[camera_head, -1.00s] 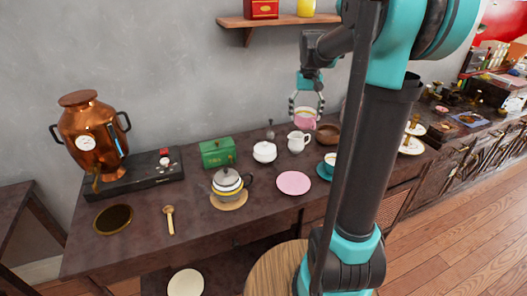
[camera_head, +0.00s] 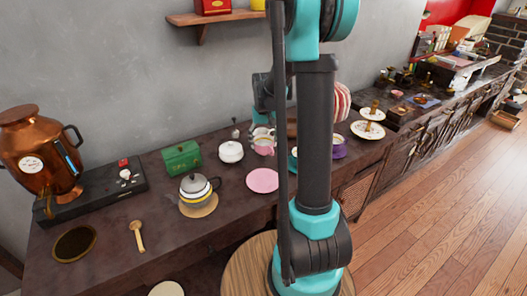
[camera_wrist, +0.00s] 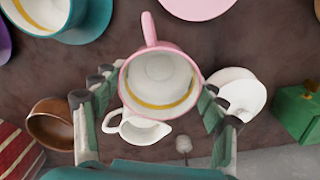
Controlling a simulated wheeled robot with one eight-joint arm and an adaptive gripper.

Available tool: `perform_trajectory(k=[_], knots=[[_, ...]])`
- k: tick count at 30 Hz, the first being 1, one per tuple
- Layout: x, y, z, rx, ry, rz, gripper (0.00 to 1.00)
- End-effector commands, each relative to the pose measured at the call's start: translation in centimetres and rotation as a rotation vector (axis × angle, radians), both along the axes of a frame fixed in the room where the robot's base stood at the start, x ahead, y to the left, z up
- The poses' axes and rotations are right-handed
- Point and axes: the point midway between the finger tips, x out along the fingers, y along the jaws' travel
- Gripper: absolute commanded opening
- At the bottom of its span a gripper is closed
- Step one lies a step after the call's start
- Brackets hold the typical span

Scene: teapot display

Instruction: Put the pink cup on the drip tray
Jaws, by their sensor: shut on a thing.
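The pink cup (camera_wrist: 158,72) is between the fingers of my gripper (camera_wrist: 158,88), which is shut on it. In the wrist view its open top faces the camera, showing a pale inside with a yellow ring. In the head view the cup (camera_head: 264,147) is beside the white jug, behind the pink saucer (camera_head: 263,180); its height above the counter is hard to tell. My arm partly hides the gripper there. The drip tray (camera_head: 75,243), a dark round dish with a brass rim, lies at the counter's front left, below the copper samovar (camera_head: 38,150).
Near the cup are the white jug (camera_wrist: 140,130), a white pot (camera_head: 231,151), a wooden bowl (camera_wrist: 50,125) and a teal saucer (camera_wrist: 85,25). Between cup and tray are a grey-yellow teapot (camera_head: 195,187), green box (camera_head: 182,158) and wooden spoon (camera_head: 137,235).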

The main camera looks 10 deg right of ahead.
Motion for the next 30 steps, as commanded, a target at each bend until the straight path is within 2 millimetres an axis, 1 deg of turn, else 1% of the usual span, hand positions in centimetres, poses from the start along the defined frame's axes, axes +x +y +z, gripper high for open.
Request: perform_trajectory(k=[5,9,12,24,25,29,30], knots=[[0.0,0.0,-1.4,0.0,0.0,0.0,0.39],[0.0,0.0,-3.4,0.0,0.0,0.0,0.39],[0.0,0.0,-4.2,0.0,0.0,0.0,0.39],[0.0,0.0,-4.6,0.0,0.0,0.0,0.39],[0.0,0.0,-4.6,0.0,0.0,0.0,0.74],[0.0,0.0,-4.6,0.0,0.0,0.0,0.9],[0.0,0.0,-4.6,0.0,0.0,0.0,0.92]])
